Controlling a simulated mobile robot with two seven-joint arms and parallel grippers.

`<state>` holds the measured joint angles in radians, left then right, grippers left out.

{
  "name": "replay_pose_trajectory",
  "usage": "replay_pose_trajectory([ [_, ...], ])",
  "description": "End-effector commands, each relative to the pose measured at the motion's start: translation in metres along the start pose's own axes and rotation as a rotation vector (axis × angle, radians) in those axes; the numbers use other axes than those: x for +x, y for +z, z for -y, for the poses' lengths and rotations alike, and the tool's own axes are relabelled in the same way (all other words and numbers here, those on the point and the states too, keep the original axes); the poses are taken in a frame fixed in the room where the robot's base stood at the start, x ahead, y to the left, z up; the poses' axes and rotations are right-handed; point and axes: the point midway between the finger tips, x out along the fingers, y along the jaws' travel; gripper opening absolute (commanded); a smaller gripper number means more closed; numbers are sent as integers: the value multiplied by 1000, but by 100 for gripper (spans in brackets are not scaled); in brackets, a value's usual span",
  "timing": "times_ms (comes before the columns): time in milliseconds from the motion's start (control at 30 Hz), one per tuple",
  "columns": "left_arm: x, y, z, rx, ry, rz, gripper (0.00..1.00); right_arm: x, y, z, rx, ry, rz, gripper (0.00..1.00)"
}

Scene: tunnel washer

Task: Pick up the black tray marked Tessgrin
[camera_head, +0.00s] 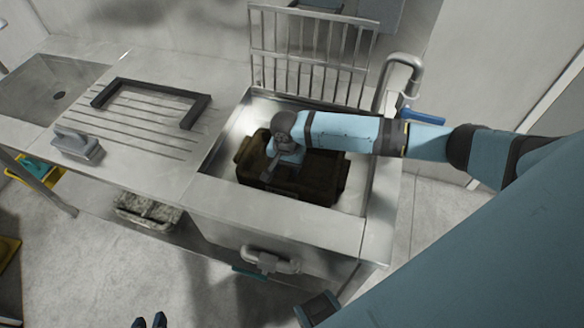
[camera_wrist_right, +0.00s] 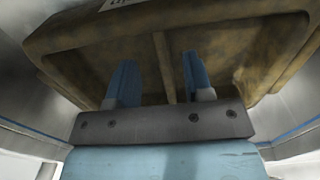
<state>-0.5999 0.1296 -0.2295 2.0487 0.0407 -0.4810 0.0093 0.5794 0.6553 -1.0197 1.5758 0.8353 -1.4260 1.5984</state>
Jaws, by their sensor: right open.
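A dark, grimy tray (camera_head: 325,180) sits in the sink in the head view. In the right wrist view the tray (camera_wrist_right: 75,50) fills the top, brown and stained, with a cut-off white label at the upper edge; its name cannot be read. My right gripper (camera_head: 270,172) reaches over the tray from the right, at its left part. In the wrist view its blue fingers (camera_wrist_right: 160,80) are apart, close to the tray's wall, with a rib between them; contact cannot be told. My left gripper (camera_head: 150,321) shows only its fingertips at the bottom edge, apart and away from the tray.
The sink (camera_head: 215,165) has a wire rack (camera_head: 310,50) behind it and a tap (camera_head: 405,75) at its right. A dark frame (camera_head: 150,88) and a grey handled block (camera_head: 78,146) lie on the drainboard. A speckled bin (camera_head: 148,212) stands below.

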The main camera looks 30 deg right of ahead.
Motion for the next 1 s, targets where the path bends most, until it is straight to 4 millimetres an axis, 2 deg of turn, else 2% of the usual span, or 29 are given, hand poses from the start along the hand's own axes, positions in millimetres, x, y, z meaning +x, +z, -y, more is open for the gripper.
replay_pose_trajectory([
  [167, 1, 0, -5, -7, 5, -4, 38, 13, 0, 0, -1, 0, 0, 47],
  [433, 2, 1, -10, -14, 8, -12, 38, 51, -2, 2, 0, 1, -1, 47],
  [733, 1, 1, -8, -5, 7, -13, 38, 57, -1, 2, -1, -1, -1, 47],
  [767, 1, 1, -7, -4, 7, -12, 38, 57, -1, 2, -1, -1, -1, 44],
  [933, 1, 4, -4, 5, 6, -7, 38, 57, -1, 1, -1, 0, -1, 5],
  [967, 1, 4, -4, 6, 5, -7, 38, 57, -1, 1, -1, 0, -1, 0],
  [1000, 1, 4, -3, 7, 5, -6, 38, 57, -1, 1, -1, 0, -1, 0],
])
